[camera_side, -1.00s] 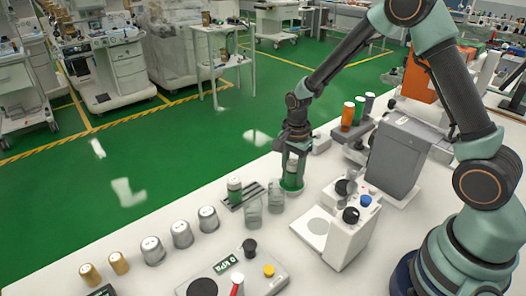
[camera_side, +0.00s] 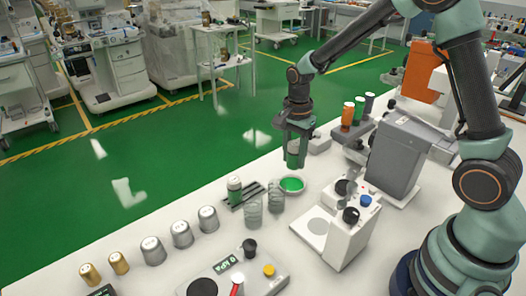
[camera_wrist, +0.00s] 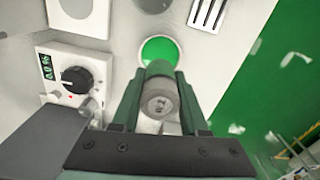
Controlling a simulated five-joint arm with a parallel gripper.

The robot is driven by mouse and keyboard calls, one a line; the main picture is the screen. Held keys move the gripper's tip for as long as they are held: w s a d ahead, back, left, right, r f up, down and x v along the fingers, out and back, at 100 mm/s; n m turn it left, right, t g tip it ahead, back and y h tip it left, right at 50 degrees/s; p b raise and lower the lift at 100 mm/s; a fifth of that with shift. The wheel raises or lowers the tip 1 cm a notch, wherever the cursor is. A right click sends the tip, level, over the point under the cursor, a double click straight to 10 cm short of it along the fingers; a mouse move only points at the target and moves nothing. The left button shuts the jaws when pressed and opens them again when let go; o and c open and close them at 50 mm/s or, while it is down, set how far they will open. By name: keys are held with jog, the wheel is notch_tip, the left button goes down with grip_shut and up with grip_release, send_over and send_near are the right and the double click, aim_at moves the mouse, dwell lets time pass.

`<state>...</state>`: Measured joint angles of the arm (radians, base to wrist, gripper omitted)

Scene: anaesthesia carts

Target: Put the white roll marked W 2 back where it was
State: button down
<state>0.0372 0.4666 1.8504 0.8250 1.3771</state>
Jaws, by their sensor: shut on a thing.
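My gripper (camera_side: 296,152) is raised above a small round dish with a green inside (camera_side: 292,185). In the wrist view its jaws are shut on a roll with a pale grey-white marked end (camera_wrist: 158,104). The mark is too small to read surely. In the side view the fingers largely hide the roll. The green dish also shows in the wrist view (camera_wrist: 160,51), just beyond the fingertips. A green item with a whitish top (camera_side: 235,189) stands at a dark slotted rack (camera_side: 244,198), left of the dish.
A white device with a dial (camera_side: 347,228) is to the right. Several silver cylinders (camera_side: 181,235) line the table's floor-side edge. A grey box (camera_side: 402,155) stands at the back right.

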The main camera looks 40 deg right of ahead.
jog(key=w+a+r, duration=0.4)
jog(key=r, duration=0.1)
notch_tip(320, 180, up, 8)
send_over(253, 190)
notch_tip(253, 190, down, 20)
jog(key=shift+r, duration=0.1)
jog(key=shift+c, duration=2.1)
grip_release()
